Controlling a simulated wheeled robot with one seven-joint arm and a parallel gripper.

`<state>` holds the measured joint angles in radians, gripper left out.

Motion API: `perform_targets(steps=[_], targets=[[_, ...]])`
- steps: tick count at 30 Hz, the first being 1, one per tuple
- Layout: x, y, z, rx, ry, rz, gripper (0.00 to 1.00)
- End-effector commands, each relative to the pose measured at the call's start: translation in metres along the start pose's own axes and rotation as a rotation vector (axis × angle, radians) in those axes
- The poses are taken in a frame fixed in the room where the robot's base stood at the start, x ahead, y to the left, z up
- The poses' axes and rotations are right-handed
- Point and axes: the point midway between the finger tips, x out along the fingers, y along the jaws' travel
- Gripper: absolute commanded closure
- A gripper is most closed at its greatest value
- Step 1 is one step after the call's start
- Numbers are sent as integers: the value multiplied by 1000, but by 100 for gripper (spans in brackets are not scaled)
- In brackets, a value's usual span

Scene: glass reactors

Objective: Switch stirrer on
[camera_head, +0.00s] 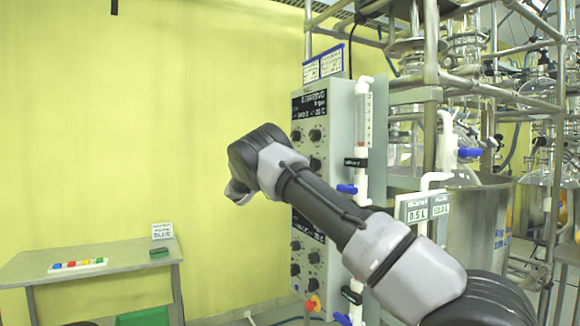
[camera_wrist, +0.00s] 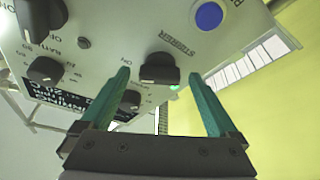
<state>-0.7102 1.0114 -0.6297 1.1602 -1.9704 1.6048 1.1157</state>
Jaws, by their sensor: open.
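The control box (camera_head: 342,110) stands in the middle of the head view, with black knobs and a dark display on its face. In the wrist view its panel (camera_wrist: 110,30) appears tilted and turned over. A black knob (camera_wrist: 160,69) sits beside a label that reads like "STIRRER". A small green light (camera_wrist: 175,88) shows near the knob. My gripper (camera_wrist: 159,74) is open, its two teal fingers apart, with the knob between the fingertips in the picture. I cannot tell whether the fingers touch it. In the head view my arm hides part of the panel and the fingers do not show.
Other knobs (camera_wrist: 45,70) and a blue round button (camera_wrist: 209,16) are close by on the panel. White piping with blue valves (camera_head: 347,189) runs down the box's right side. Metal framing and glassware (camera_head: 465,45) fill the right. A low table (camera_head: 120,262) stands left.

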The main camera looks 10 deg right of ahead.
Motion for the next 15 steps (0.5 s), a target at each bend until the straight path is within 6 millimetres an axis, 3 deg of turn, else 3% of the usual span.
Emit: perform_targets(steps=[9, 15], targets=[[-62, -1, 0, -1, 3, -4, 5], [-92, -1, 0, 0, 2, -3, 5]])
